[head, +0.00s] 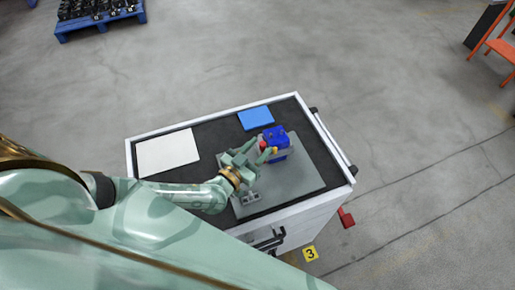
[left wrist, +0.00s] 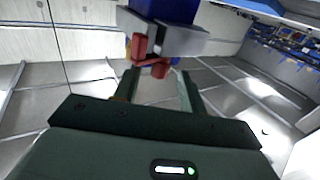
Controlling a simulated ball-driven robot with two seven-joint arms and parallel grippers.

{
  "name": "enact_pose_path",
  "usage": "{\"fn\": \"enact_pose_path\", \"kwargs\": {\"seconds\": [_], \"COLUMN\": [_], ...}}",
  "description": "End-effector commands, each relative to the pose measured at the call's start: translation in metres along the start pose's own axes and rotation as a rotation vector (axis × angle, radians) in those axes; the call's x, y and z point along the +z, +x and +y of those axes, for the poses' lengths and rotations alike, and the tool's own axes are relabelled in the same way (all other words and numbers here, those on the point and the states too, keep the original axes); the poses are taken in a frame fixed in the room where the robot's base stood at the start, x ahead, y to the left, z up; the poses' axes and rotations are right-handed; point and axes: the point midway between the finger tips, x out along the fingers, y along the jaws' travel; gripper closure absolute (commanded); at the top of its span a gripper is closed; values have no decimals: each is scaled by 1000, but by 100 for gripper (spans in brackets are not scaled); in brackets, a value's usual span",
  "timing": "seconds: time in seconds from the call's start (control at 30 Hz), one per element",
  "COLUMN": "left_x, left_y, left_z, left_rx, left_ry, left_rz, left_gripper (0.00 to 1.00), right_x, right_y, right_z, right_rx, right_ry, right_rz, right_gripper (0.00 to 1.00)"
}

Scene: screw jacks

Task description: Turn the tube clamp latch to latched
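The tube clamp (head: 276,138) is a blue block on a grey body, standing on a grey plate (head: 295,178) on a cart. Its red latch (head: 262,144) shows small on the side facing my gripper, with a yellow bit close by. In the left wrist view the red latch (left wrist: 152,68) shows large below the grey body (left wrist: 180,38). My left gripper (head: 258,152) is right at the latch. In the left wrist view its fingers (left wrist: 159,88) are apart, with the latch end at the gap between their tips. Contact cannot be told. My right gripper is not in view.
The cart top has a dark mat, a white panel (head: 167,152) at left and a blue box (head: 256,118) behind the clamp. A small grey bracket (head: 250,198) sits at the plate's front left. The floor around is open.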

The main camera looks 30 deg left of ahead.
Motion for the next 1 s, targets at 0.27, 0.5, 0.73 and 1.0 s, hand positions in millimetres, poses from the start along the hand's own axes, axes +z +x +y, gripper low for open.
{"fn": "enact_pose_path", "kwargs": {"seconds": [0.27,0.5,0.73,1.0], "left_x": [0,1,2,1], "left_y": [0,-16,-74,-139], "left_z": [0,0,0,0], "left_rx": [1,0,0,1], "left_ry": [0,-1,-1,-1], "left_rz": [-1,-4,-6,-4], "left_gripper": [59,59,59,59], "right_x": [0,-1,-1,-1], "right_y": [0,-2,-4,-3], "right_z": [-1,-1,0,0], "right_rx": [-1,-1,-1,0], "right_ry": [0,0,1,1], "right_rz": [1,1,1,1], "right_gripper": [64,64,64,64]}}
